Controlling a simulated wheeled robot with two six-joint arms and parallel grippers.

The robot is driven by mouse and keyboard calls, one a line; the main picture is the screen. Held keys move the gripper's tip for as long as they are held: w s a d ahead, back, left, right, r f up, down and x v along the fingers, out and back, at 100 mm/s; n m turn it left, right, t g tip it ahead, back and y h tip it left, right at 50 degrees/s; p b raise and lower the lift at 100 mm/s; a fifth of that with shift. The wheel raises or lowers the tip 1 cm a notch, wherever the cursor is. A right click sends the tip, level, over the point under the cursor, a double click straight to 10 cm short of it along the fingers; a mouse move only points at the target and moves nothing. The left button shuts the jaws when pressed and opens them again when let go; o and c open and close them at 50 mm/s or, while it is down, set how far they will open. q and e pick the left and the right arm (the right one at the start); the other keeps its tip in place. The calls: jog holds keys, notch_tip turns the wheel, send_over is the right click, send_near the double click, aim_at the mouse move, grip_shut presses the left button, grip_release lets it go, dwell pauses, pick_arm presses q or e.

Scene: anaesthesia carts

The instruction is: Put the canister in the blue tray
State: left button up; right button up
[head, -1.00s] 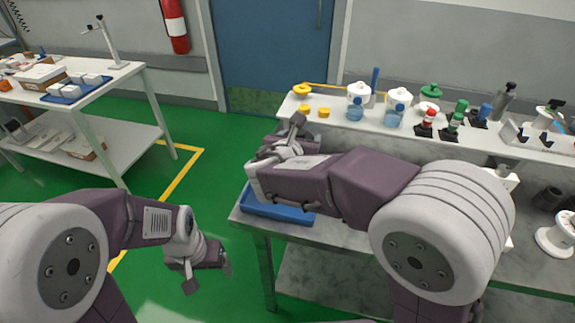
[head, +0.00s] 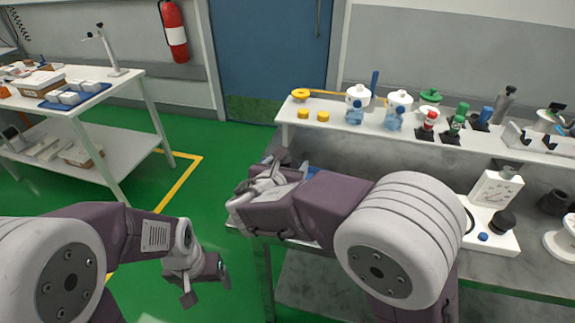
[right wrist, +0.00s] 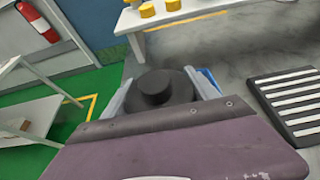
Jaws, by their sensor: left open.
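A dark canister (right wrist: 155,95) with a round knob on top sits between the two fingers of my right gripper (right wrist: 160,88) in the right wrist view. The fingers press on both its sides. In the head view my right gripper (head: 262,175) is over the near left end of the grey table, and its arm hides most of the blue tray (head: 304,243). A strip of the tray (right wrist: 209,76) shows behind the right finger in the right wrist view. The canister's underside is hidden. My left gripper (head: 206,284) is open and empty, low over the green floor.
A raised white shelf (head: 340,123) behind the table carries yellow rings, white-and-blue jars and coloured-top bottles. A white device (head: 492,220) stands at the table's right. A white cart (head: 120,78) is at the left. A black slatted mat (right wrist: 290,100) lies right of my right gripper.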

jog(key=shift+o, duration=1.2)
jog(key=shift+r+p, duration=0.3)
jog(key=shift+r, duration=0.05)
jog(key=p+v, duration=0.2)
jog(key=v, duration=1)
jog(key=shift+f, duration=0.15)
